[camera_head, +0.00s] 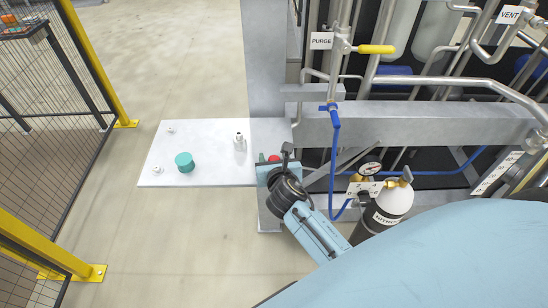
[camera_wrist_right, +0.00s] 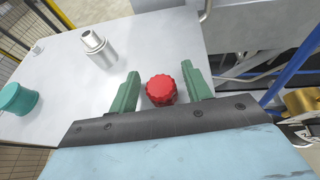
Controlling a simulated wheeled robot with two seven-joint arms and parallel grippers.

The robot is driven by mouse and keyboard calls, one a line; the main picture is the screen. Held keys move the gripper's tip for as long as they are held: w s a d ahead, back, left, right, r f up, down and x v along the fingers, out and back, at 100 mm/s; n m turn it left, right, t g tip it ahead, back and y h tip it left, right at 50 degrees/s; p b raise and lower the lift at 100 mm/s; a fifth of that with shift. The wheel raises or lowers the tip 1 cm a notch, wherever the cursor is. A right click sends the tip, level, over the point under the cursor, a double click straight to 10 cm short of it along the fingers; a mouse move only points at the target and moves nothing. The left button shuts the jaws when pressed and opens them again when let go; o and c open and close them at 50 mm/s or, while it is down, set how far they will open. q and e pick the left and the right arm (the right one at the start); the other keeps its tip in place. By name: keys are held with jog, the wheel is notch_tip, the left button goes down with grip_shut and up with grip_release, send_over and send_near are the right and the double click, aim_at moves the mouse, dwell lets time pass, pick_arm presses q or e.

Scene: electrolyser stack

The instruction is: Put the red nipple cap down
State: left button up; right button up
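The red nipple cap (camera_head: 274,159) is a small ribbed cap near the right end of the white shelf (camera_head: 210,150). In the wrist view the cap (camera_wrist_right: 161,90) sits between the two green fingers of my right gripper (camera_wrist_right: 161,88), with a narrow gap on each side. The gripper (camera_head: 275,156) is open around it and does not appear to touch it. The cap seems to rest on the shelf; its underside is hidden. My left gripper is not in view.
A metal nipple fitting (camera_head: 240,142) and a teal cap (camera_head: 184,162) stand farther left on the shelf. Yellow-framed fencing (camera_head: 95,62) is at the left.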

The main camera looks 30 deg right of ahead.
jog(key=shift+r, duration=0.15)
jog(key=shift+s+a+r, duration=0.1)
jog(key=shift+s+r, duration=0.05)
jog(key=shift+s, duration=0.1)
jog(key=p+v, duration=0.1)
jog(key=v, duration=1)
jog(key=s+a+f+m+g+y, duration=0.15)
jog(key=s+f+m, duration=0.25)
jog(key=f, duration=0.5)
jog(key=s+a+f+m+g+y, duration=0.15)
jog(key=s+f+m, duration=0.25)
jog(key=f, duration=0.6)
jog(key=s+a+f+m+g+y, duration=0.1)
jog(key=s+f+m+g+y, duration=0.2)
jog(key=f, duration=0.6)
jog(key=s+d+f+m+g, duration=0.1)
jog(key=s+f+m+g, duration=0.1)
jog(key=s+f+m, duration=0.4)
jog(key=s+d+f+m+g, duration=0.2)
jog(key=s+f+m, duration=0.5)
jog(key=s, duration=1.1)
jog(key=m+g, duration=0.1)
jog(key=m, duration=0.3)
jog(key=shift+d+m+h, duration=0.3)
jog(key=shift+d+m, duration=0.05)
jog(key=shift+m, duration=0.05)
